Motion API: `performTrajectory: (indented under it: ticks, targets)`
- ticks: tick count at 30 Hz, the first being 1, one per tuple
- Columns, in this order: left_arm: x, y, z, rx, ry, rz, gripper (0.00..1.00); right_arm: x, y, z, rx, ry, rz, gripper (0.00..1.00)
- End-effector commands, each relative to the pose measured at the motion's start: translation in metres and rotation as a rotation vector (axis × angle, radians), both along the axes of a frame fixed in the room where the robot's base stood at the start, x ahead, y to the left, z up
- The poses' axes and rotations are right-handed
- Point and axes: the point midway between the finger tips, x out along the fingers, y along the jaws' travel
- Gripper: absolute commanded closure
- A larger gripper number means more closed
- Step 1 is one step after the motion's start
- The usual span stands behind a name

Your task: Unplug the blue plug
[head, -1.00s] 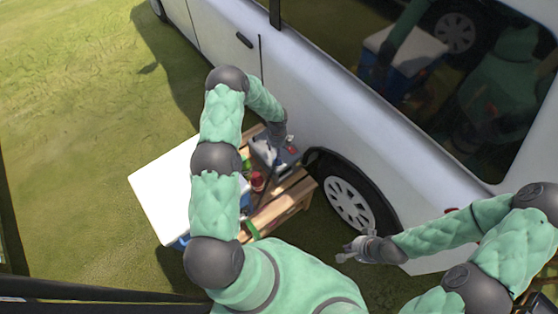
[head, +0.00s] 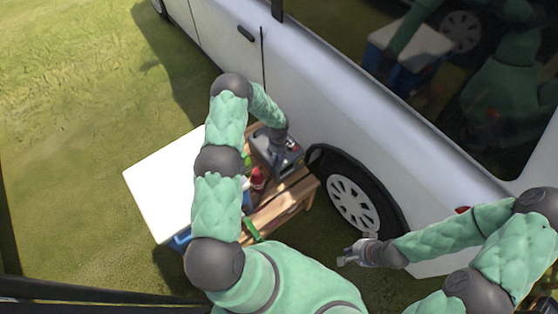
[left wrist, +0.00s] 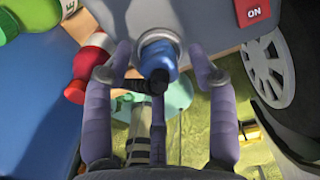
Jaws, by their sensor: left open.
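The blue plug (left wrist: 158,60) sits in a round grey socket on the side of a grey box (left wrist: 215,25), with a dark cable running from its lower end. My left gripper (left wrist: 161,66) is open, with one finger on each side of the plug; I see gaps between plug and fingers. In the head view my left gripper (head: 278,158) is over the grey box (head: 264,146), and the plug is hidden there. My right gripper (head: 350,256) is open and empty, in the air near the car's wheel.
The box stands on a wooden bench (head: 286,206) beside a white car (head: 310,95). A red bottle (head: 258,180) and a white-lidded blue cooler (head: 160,185) are close by. A red ON switch (left wrist: 253,12) is on the box.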

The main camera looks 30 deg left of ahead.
Motion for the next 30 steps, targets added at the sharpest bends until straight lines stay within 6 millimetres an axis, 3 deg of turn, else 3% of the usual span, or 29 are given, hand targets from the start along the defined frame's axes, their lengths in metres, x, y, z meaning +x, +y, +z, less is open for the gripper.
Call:
performTrajectory:
  ticks: [5, 30]
  targets:
    - [0.0003, 0.0003, -0.0124, 0.001, -0.001, 0.0, 0.42, 0.0001, 0.0, -0.0114, 0.0, 0.0, 0.0, 1.0]
    - [0.0006, 0.0005, -0.0119, 0.001, -0.001, 0.0, 0.42, 0.0001, 0.0, -0.014, 0.0, 0.0, 0.0, 1.0]
